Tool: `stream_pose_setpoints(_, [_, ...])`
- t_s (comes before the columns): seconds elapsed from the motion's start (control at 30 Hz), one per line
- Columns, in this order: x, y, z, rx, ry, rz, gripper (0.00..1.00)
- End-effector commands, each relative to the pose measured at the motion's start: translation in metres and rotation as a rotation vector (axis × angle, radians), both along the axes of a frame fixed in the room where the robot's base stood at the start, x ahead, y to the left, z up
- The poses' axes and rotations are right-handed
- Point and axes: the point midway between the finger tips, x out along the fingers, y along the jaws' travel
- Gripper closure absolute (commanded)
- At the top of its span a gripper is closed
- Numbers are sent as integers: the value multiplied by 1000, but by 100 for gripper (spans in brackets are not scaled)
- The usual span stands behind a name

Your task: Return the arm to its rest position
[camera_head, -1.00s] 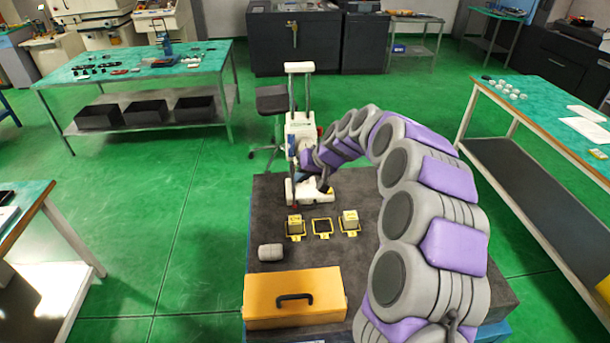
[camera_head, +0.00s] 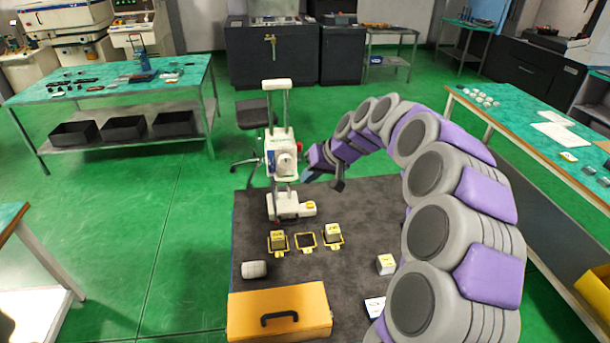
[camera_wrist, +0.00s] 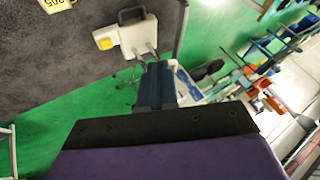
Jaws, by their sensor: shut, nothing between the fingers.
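My arm (camera_head: 440,195), grey with purple pads, arches from the lower right up and over toward the far side of the dark worktable (camera_head: 345,215). My gripper (camera_head: 322,181) hangs at its far end, just right of the white machine (camera_head: 284,160) with its twin columns. It is apart from the machine in the picture and holds nothing. The jaws are shut, though small in the head view. In the wrist view, my dark and purple gripper housing fills the bottom; the white machine base (camera_wrist: 133,38) shows above it.
A yellow case (camera_head: 280,312), a grey cylinder (camera_head: 254,269), yellow-framed places (camera_head: 305,240) with two blocks, and a white block (camera_head: 386,264) are on the worktable. A stool (camera_head: 252,112) stands behind. Green-topped benches flank left (camera_head: 110,88) and right (camera_head: 520,120), with open floor between.

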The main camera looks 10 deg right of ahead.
Motion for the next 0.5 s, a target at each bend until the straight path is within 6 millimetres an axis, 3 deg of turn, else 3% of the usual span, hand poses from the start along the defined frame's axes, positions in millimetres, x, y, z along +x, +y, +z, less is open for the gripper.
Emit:
stream_pose_setpoints(0.17, [-4,-11,4,9,3,0,100])
stream_pose_setpoints(0.27, [-17,-4,9,7,16,17,100])
stream_pose_setpoints(0.37, [-48,15,19,-8,45,53,100])
stream_pose_setpoints(0.5, [-109,44,28,-61,114,106,100])
